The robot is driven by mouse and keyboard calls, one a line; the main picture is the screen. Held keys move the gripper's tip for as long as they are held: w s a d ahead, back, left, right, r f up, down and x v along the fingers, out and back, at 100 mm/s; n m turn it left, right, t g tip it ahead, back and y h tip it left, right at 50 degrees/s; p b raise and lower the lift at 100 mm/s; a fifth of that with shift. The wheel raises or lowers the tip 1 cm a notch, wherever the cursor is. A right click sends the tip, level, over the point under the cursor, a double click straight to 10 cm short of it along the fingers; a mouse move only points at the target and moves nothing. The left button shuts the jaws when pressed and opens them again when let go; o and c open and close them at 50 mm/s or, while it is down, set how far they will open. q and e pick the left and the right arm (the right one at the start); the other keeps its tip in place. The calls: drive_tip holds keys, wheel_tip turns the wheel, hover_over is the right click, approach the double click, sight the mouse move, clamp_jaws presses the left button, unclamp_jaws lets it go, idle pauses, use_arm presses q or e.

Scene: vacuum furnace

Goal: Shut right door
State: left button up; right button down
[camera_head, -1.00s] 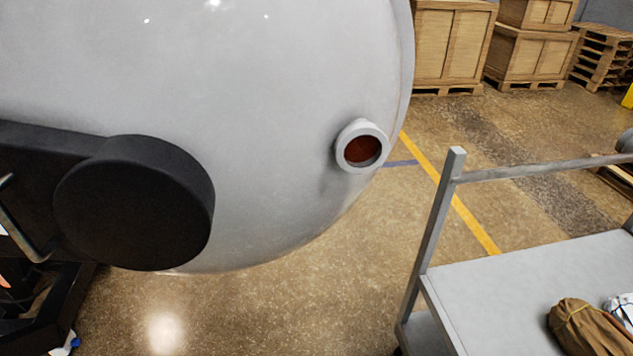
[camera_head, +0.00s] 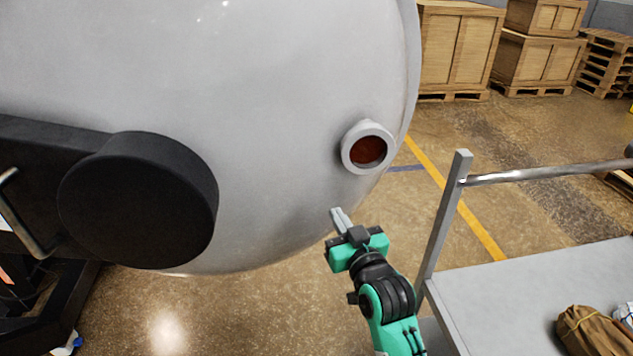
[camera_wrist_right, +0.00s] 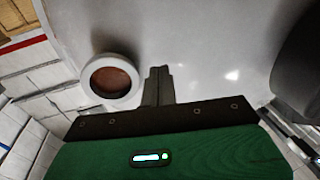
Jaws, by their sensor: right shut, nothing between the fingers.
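The right door (camera_head: 270,110) is a large, pale grey domed shell filling the upper left of the head view. It carries a round port with a dark red centre (camera_head: 368,150) near its right edge and a thick black hub (camera_head: 138,200) on its left. My right gripper (camera_head: 338,215) is shut and empty, just in front of the lower right of the dome, below the port. In the right wrist view its closed fingers (camera_wrist_right: 158,80) point at the pale shell beside the port (camera_wrist_right: 111,80). I cannot tell whether they touch it. My left gripper is out of view.
A grey metal cart (camera_head: 540,285) with a rail stands at the right, close to my right arm, with a brown bundle (camera_head: 590,332) on it. Wooden crates (camera_head: 460,50) and pallets stand at the back right. Floor between dome and crates is open. A metal handle (camera_head: 22,215) shows at far left.

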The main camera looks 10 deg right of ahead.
sight(312, 174)
drive_tip(key=p+x, duration=0.4)
drive_tip(key=x, duration=0.8)
drive_tip(key=shift+w+a, duration=0.1)
drive_tip(key=shift+w, duration=0.1)
drive_tip(key=shift+w+a+f, duration=0.1)
drive_tip(key=shift+w, duration=0.35)
